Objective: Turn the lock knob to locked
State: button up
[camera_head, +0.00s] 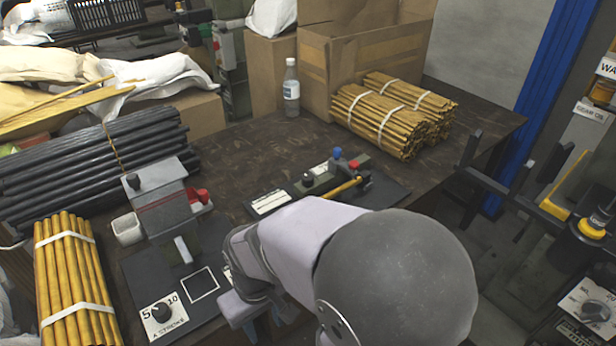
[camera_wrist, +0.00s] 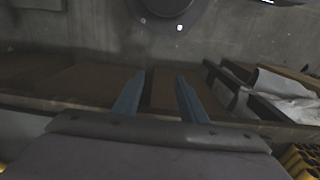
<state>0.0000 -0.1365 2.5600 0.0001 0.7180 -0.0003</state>
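I cannot tell for certain which knob is the lock knob. A small black knob (camera_head: 308,180) is on the middle press. My gripper shows in the wrist view (camera_wrist: 160,80), its two fingers apart with nothing between them. It touches no knob there. My arm hides part of the table's front.
The left press (camera_head: 165,205) and the middle press (camera_head: 340,180) stand on the dark table (camera_head: 240,150). Bundled yellow rods (camera_head: 390,115), a bottle (camera_head: 291,88) and cartons (camera_head: 365,60) are behind. A dark forked rack (camera_head: 500,185) stands at right.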

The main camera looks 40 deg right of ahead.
jog(key=w+d+r+n+g+y+p, duration=0.1)
jog(key=w+d+r+n+p, duration=0.1)
jog(key=w+d+r+p, duration=0.1)
jog(key=w+d+r+n+g+y+p, duration=0.1)
jog(key=w+d+r+n+p, duration=0.1)
jog(key=w+d+r+p, duration=0.1)
jog(key=w+d+r+n+y+p, duration=0.1)
jog(key=w+d+r+n+p, duration=0.1)
jog(key=w+d+r+p, duration=0.1)
jog(key=shift+w+d+r+g+p, duration=0.25)
jog(key=shift+w+r+g+p, duration=0.2)
jog(key=shift+r+p, duration=0.35)
jog(key=w+d+r+n+t+p, duration=0.1)
jog(key=w+d+r+t+p, duration=0.15)
jog(key=w+d, duration=0.45)
jog(key=n+t+p, duration=0.2)
jog(key=t+p, duration=0.1)
jog(key=t, duration=0.1)
send_near(309, 177)
jog(key=shift+p+x, duration=0.85)
jog(key=shift+x, duration=3.35)
jog(key=shift+w, duration=0.1)
jog(key=c, duration=1)
